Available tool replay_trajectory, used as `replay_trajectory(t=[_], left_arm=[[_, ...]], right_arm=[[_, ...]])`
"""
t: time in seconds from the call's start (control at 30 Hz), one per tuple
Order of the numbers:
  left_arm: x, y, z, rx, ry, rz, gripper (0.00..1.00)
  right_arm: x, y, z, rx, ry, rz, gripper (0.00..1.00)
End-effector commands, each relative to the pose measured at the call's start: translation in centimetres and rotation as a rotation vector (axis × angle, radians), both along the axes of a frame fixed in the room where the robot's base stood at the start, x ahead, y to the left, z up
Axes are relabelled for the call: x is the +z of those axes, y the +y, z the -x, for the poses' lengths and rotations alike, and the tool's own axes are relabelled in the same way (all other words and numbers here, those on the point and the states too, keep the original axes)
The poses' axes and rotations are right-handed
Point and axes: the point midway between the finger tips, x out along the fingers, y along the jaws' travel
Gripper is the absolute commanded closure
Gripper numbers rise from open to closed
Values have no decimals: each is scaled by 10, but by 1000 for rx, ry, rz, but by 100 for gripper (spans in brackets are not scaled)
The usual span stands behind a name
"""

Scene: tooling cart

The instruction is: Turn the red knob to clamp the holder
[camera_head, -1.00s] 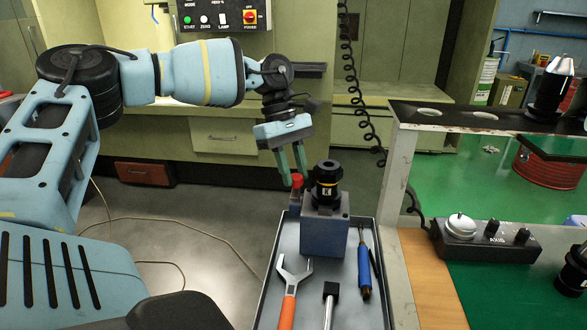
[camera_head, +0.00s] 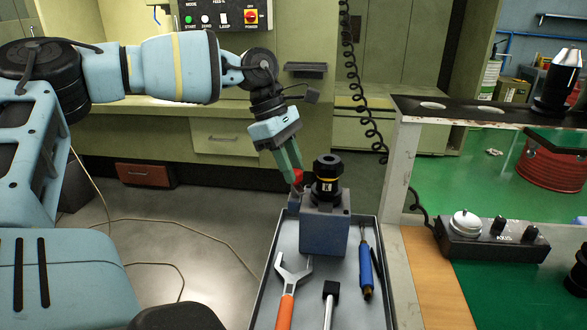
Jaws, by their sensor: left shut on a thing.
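The red knob (camera_head: 297,177) sits on the left side of the blue-grey clamp block (camera_head: 324,232). A black tool holder (camera_head: 327,178) with a gold-marked band stands upright in the top of the block. My left gripper (camera_head: 293,175) comes down from the upper left with its green fingers shut on the red knob. The fingers hide part of the knob. My right gripper is not in view.
The block stands on a grey tray (camera_head: 268,300) with an orange-handled wrench (camera_head: 289,295), a black-headed tool (camera_head: 330,295) and a blue-handled tool (camera_head: 365,270) in front and right. A control box (camera_head: 490,240) sits on the bench at right.

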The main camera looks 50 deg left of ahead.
Motion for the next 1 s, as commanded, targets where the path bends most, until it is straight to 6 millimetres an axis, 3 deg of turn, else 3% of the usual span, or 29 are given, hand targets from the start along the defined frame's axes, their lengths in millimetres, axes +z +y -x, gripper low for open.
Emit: replay_trajectory(t=[1.0], left_arm=[[-3, -6, 5, 907, 0, -4, 96]], right_arm=[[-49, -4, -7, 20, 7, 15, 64]])
